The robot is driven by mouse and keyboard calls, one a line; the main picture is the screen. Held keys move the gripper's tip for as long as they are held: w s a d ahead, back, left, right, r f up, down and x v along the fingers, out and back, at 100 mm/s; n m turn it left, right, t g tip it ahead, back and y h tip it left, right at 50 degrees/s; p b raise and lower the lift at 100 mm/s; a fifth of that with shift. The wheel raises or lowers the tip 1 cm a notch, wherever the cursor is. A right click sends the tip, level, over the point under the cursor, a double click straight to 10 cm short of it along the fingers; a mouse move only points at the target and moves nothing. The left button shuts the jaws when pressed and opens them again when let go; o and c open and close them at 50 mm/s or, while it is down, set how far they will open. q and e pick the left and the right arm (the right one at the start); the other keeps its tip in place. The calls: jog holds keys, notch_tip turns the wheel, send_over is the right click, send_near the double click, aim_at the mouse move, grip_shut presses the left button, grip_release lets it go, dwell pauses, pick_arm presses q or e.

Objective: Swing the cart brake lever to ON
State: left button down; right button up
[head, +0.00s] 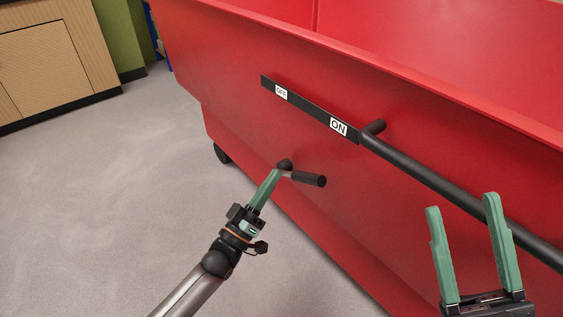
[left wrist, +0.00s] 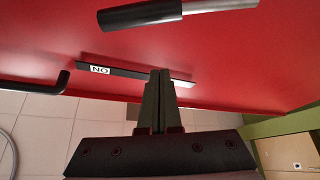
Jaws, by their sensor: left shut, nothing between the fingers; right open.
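The red cart (head: 225,70) fills the head view from the middle to the right. On its side is a black strip with an OFF label (head: 281,93) at its left and an ON label (head: 339,127) at its right. Below it, the brake lever (head: 309,179) has a black grip pointing right. The grip also shows in the left wrist view (left wrist: 140,15), apart from the fingertips. My right gripper (head: 462,203) is open and empty.
A black push bar (head: 440,182) runs along the cart side, behind my right gripper. A wooden cabinet (head: 45,65) stands at the far left. The grey floor (head: 110,170) left of the cart is clear. A cart wheel (head: 221,154) shows below the cart's edge.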

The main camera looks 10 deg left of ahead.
pick_arm(q)
jog(key=v, duration=0.4)
jog(key=shift+s+a+f, duration=0.1)
jog(key=shift+s+f, duration=0.05)
jog(key=shift+s, duration=0.2)
